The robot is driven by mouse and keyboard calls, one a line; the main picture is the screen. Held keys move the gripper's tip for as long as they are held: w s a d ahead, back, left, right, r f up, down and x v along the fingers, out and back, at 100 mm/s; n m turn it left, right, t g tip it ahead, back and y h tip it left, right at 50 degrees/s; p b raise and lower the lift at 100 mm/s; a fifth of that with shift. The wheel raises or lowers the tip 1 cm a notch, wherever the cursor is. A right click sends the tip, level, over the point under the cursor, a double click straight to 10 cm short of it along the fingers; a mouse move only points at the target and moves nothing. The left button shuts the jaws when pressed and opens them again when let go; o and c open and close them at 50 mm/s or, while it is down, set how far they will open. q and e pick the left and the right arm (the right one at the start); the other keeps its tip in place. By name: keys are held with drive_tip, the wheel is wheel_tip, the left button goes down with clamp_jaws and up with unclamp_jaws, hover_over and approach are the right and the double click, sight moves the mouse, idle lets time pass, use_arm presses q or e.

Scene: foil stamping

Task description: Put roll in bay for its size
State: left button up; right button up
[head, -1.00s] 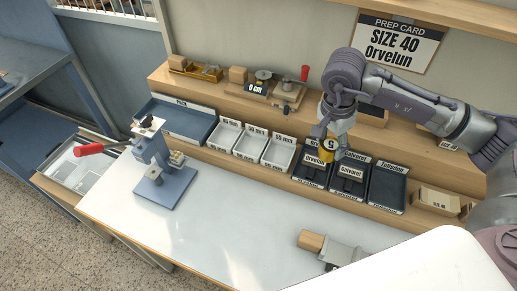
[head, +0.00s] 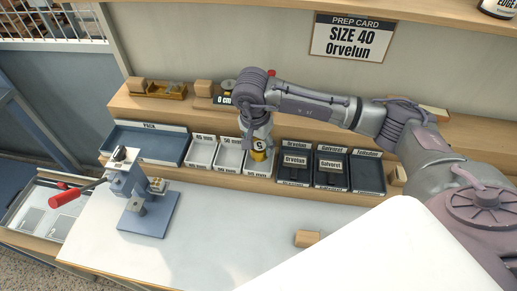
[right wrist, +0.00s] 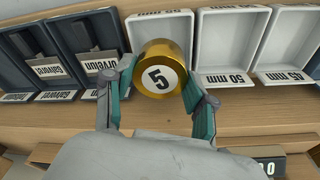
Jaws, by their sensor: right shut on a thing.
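My right gripper (head: 257,150) is shut on a gold roll (right wrist: 153,60) with a white disc marked 5 on its end. The roll also shows in the head view (head: 259,155). In the right wrist view the fingers flank the roll, which overlaps a white bay (right wrist: 143,28) and hides its front label. This is the white bay nearest the dark bays. Beside it are the 50 mm bay (right wrist: 223,48) and the 45 mm bay (right wrist: 287,45). All three look empty. Whether the roll touches the bay, I cannot tell. My left gripper is not in view.
Dark bays (head: 331,172) with name labels stand right of the white bays. A blue tray (head: 147,143) and a stamping press (head: 140,195) with a red handle are at left. A prep card (head: 352,37) reads SIZE 40 Orvelun. A wooden block (head: 307,238) lies near the front; the mid-table is clear.

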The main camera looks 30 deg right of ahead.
sight(259, 147)
drive_tip(key=shift+f, duration=0.3)
wheel_tip(259, 147, down, 2)
drive_tip(key=shift+s+f+p, duration=0.1)
drive_tip(key=shift+f+p, duration=0.1)
drive_tip(key=shift+p, duration=0.6)
drive_tip(key=shift+f, duration=0.55)
drive_tip(key=shift+f, duration=0.1)
drive_tip(key=o, duration=0.9)
drive_tip(key=shift+f, duration=0.1)
drive_tip(key=shift+c, duration=0.2)
drive_tip(key=o, duration=0.4)
drive_tip(key=shift+o, duration=0.2)
